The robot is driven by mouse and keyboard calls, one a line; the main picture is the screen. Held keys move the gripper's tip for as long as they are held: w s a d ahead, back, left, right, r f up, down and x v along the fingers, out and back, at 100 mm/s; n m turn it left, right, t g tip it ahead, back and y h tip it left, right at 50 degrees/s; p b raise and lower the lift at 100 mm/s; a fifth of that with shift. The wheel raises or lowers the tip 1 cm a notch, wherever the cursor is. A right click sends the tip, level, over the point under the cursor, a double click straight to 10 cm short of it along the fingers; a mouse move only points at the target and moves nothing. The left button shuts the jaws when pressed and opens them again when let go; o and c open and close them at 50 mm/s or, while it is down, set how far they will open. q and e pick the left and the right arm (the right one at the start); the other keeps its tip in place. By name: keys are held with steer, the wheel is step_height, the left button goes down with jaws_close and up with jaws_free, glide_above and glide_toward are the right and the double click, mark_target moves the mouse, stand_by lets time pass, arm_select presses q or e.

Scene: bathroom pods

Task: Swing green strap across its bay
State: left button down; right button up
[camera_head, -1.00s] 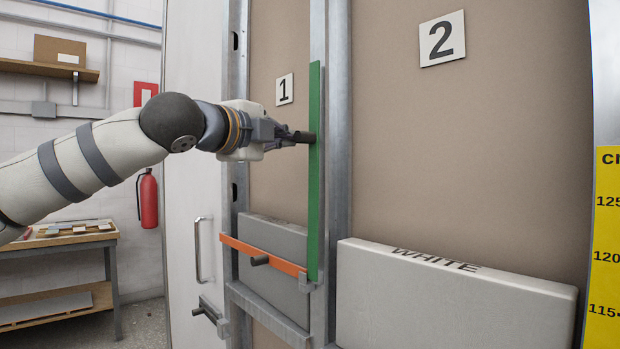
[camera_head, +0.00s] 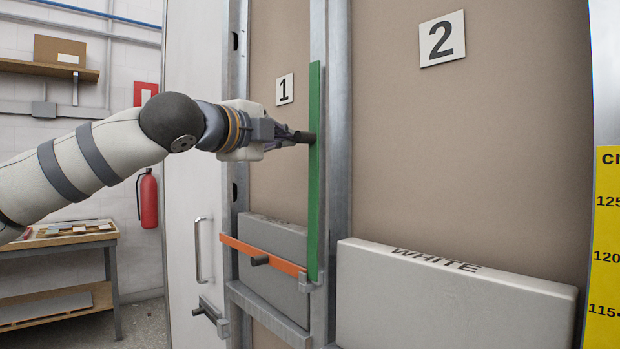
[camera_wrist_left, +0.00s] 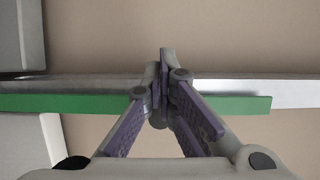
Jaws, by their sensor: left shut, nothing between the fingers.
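The green strap (camera_head: 314,190) stands upright along the metal post between bays 1 and 2. Its lower end is by a bracket near the orange strap's right end. My left gripper (camera_head: 290,138) is shut and empty at the upper part of the green strap, beside a dark peg (camera_head: 304,137) there. In the left wrist view the closed fingers (camera_wrist_left: 163,75) overlap the green strap (camera_wrist_left: 235,104) and hide part of it; whether they touch it I cannot tell. My right gripper is not in view.
The orange strap (camera_head: 240,246) lies across bay 1 in front of a grey block. Bay 2 holds a pale block (camera_head: 450,300) marked WHITE. A metal post (camera_head: 338,120) separates the bays. A yellow height scale (camera_head: 606,240) stands at the right. The upper part of bay 2 is clear.

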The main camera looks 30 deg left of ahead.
arm_select(q)
steer(key=s+d+f, duration=0.3)
steer(key=s+d, duration=0.1)
steer(key=d, duration=0.6)
steer(key=shift+s+d, duration=0.15)
stand_by(0.5)
stand_by(0.7)
steer(key=s+a, duration=0.3)
steer(key=s, duration=0.4)
steer(key=shift+s, duration=0.2)
